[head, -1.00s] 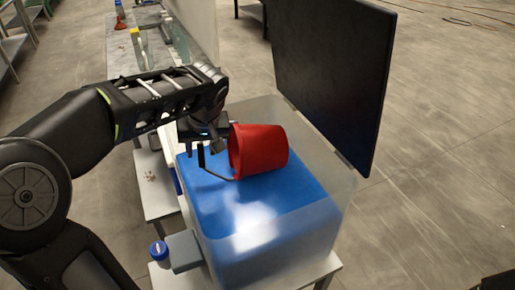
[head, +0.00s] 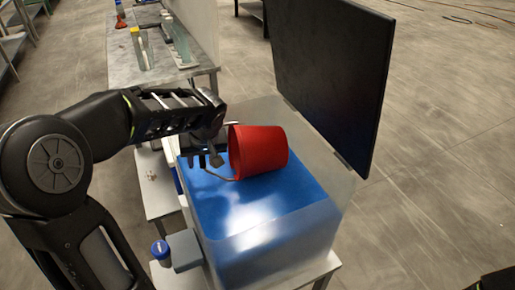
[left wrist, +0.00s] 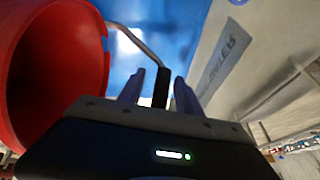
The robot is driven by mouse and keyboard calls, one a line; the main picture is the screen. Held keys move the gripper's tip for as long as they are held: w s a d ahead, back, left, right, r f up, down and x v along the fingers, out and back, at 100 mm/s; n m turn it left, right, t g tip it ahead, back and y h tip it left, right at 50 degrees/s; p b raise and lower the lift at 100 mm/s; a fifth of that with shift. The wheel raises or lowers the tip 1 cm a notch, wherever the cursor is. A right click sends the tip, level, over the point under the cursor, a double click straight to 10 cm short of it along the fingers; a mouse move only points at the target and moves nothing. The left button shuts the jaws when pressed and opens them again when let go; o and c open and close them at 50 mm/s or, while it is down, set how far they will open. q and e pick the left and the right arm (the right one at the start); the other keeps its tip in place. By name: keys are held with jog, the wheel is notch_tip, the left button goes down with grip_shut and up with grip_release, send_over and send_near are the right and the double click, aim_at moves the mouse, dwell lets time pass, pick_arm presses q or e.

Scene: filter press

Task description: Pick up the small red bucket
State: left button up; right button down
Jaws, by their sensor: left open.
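The small red bucket (head: 262,150) lies on its side on the blue surface inside a translucent tank, its open mouth facing left toward my left gripper. In the left wrist view the bucket (left wrist: 60,65) fills the upper left, with its dark inside showing. Its thin wire handle (left wrist: 138,42) runs from the rim to a dark section between my left gripper's fingers. My left gripper (left wrist: 158,80) is open around that section; whether it touches is not clear. In the head view the left gripper (head: 204,160) is just left of the bucket's mouth.
The translucent tank (head: 275,253) with blue contents stands on a white table (head: 158,200). A large black panel (head: 335,80) rises behind its right side. A small blue-capped container (head: 160,250) stands at front left. A grey bench (head: 150,72) with bottles is further back.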

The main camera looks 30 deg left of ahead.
pick_arm(q)
jog(key=shift+c, duration=0.4)
grip_shut()
dwell(0.6)
